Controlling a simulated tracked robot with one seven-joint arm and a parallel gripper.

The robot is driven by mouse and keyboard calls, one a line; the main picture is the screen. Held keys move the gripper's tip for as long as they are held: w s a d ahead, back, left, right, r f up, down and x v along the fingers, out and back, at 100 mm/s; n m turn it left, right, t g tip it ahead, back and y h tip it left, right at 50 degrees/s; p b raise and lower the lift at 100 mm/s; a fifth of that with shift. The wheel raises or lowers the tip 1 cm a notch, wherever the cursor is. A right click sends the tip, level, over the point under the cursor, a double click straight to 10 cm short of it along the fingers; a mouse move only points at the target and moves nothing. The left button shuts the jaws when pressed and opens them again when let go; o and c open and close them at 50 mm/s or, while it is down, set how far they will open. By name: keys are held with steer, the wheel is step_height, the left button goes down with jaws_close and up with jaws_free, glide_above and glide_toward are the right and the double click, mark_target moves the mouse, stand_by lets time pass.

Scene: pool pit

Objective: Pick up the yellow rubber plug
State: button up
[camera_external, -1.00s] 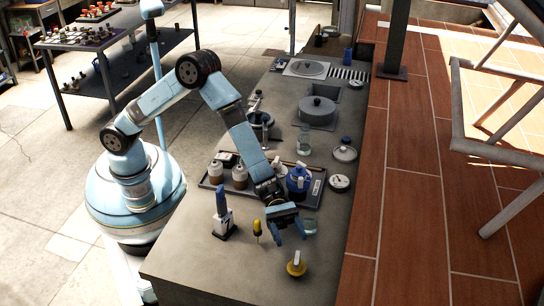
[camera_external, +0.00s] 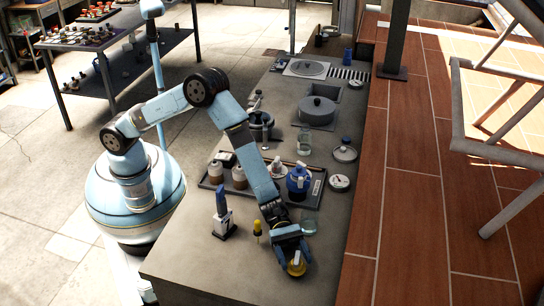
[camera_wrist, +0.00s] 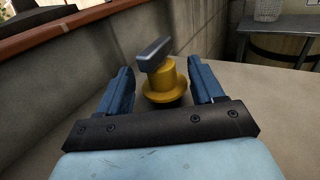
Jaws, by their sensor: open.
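The yellow rubber plug (camera_external: 297,268) stands on the grey counter near its front right. It has a round yellow body with a wider flange and a grey bar-shaped handle on top, clear in the wrist view (camera_wrist: 161,85). My gripper (camera_external: 292,256) is right at the plug and partly covers it in the outside view. In the wrist view my gripper (camera_wrist: 162,88) is open, with one blue finger on each side of the plug. Gaps show between the fingers and the plug, so it is not held. The plug's underside is hidden.
A small yellow-and-black item (camera_external: 257,230) and a blue-topped tool on a black base (camera_external: 223,222) stand left of my gripper. A glass jar (camera_external: 309,226) stands close behind it. A tray (camera_external: 210,183) holds bottles and a blue jug (camera_external: 299,182). The front counter (camera_external: 225,270) is clear.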

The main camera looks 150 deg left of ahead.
steer(key=c, duration=1.2)
